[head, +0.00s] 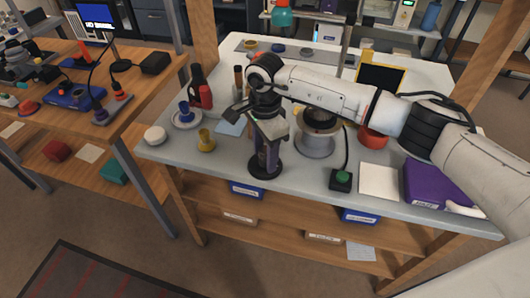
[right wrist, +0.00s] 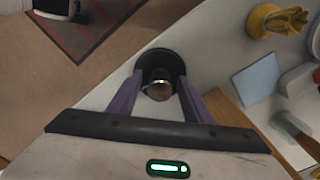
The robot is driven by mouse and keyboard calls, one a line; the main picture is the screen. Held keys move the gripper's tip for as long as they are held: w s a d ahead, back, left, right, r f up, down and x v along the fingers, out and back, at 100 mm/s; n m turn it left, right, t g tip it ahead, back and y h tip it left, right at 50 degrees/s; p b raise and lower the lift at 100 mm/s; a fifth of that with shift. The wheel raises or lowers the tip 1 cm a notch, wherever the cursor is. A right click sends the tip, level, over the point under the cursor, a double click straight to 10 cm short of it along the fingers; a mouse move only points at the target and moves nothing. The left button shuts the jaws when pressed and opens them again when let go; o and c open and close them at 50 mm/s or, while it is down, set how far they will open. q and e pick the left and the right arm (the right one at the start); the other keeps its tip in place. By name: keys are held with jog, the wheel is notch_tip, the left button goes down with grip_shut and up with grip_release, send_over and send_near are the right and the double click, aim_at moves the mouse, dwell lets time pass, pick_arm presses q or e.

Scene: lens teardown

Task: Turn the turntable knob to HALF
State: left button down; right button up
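My right gripper (head: 266,158) points down at the front edge of the grey bench, and its purple fingers stand over a round black base (head: 264,174). In the right wrist view the gripper (right wrist: 160,88) is open, with a finger on each side of a small upright piece with a gold rim (right wrist: 157,90) on the black base (right wrist: 157,62). Gaps show between this piece and the fingers. A grey round pedestal (head: 315,145) with a dark ring on top stands to the right, partly behind my arm. I cannot make out a marked knob or the word HALF. My left gripper is out of view.
A black box with a green button (head: 341,180), a white sheet (head: 379,181) and a purple case (head: 436,184) lie to the right. A yellow cup (head: 206,141), a blue cup on a saucer (head: 186,118) and red-and-black bottles (head: 199,90) stand left.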

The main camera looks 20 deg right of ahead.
jog(key=c, duration=1)
jog(key=shift+m, duration=0.3)
jog(key=m+b, duration=0.1)
jog(key=m, duration=0.1)
jog(key=shift+m, duration=0.3)
jog(key=m+b, duration=0.1)
jog(key=m, duration=0.2)
jog(key=shift+m, duration=0.4)
jog(key=m, duration=0.2)
jog(key=shift+m, duration=0.3)
jog(key=m, duration=0.2)
jog(key=shift+m+b, duration=0.35)
jog(key=shift+m, duration=0.05)
jog(key=m, duration=0.5)
jog(key=shift+m, duration=0.3)
